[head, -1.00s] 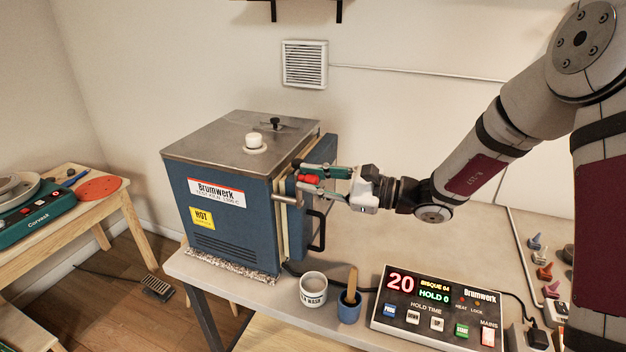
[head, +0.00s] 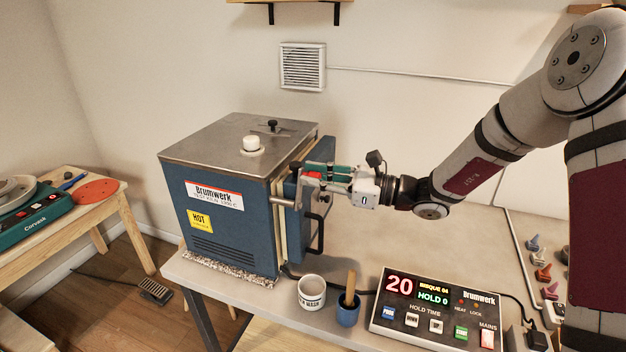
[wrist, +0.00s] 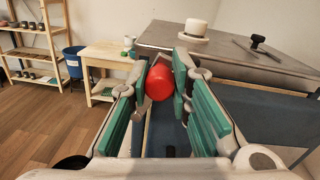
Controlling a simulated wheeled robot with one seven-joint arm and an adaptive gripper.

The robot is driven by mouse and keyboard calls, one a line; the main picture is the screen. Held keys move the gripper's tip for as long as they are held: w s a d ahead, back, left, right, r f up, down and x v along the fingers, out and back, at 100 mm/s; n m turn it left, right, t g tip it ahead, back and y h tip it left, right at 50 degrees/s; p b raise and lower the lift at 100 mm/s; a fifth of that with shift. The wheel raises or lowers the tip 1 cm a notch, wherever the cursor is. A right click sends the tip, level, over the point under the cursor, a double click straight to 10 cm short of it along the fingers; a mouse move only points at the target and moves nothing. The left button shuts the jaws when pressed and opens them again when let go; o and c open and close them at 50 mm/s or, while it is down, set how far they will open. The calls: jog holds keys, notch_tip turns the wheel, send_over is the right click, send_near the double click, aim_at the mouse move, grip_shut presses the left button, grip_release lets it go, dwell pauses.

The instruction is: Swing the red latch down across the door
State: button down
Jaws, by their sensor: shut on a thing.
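The blue kiln (head: 225,212) stands on the table, its door (head: 307,222) on the right side with a black handle (head: 319,236). The red latch grip (head: 312,176) is beside the upper part of the door, partly hidden by my fingers. My gripper (head: 314,174) reaches in from the right and is shut on this red grip. In the wrist view the red rounded end (wrist: 159,82) sits between the green finger pads. A short metal rod (head: 283,201) sticks out near the door's front edge. The latch's arm is mostly hidden, so its exact angle is unclear.
A white knob (head: 251,143) is on the kiln's lid. In front stand a white cup (head: 311,294), a blue pot with a wooden tool (head: 348,311) and a controller box (head: 435,312).

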aim_at(307, 188)
jog(key=w+m, duration=0.1)
jog(key=f+m, duration=0.1)
jog(key=m, duration=0.1)
jog(key=w+d+m, duration=0.1)
jog(key=shift+w+f+m, duration=0.3)
jog(key=shift+m, duration=0.1)
jog(key=shift+w+d+f+m+t+b, duration=0.15)
jog(key=shift+w+f+m+b, duration=0.15)
jog(key=shift+f+m, duration=1)
jog(key=shift+w+d+f+m+t+b, duration=0.2)
jog(key=shift+w+f+m, duration=0.25)
jog(key=shift+m, duration=1.65)
jog(key=shift+w+d+f+m+t+b, duration=0.15)
jog(key=shift+w+f+m+b, duration=0.15)
jog(key=shift+f+m, duration=1)
jog(key=shift+r+m, duration=0.35)
jog(key=shift+m, duration=0.15)
jog(key=c, duration=1.4)
grip_release()
jog(key=shift+c, duration=0.2)
jog(key=shift+a, duration=0.1)
jog(key=v, duration=1.2)
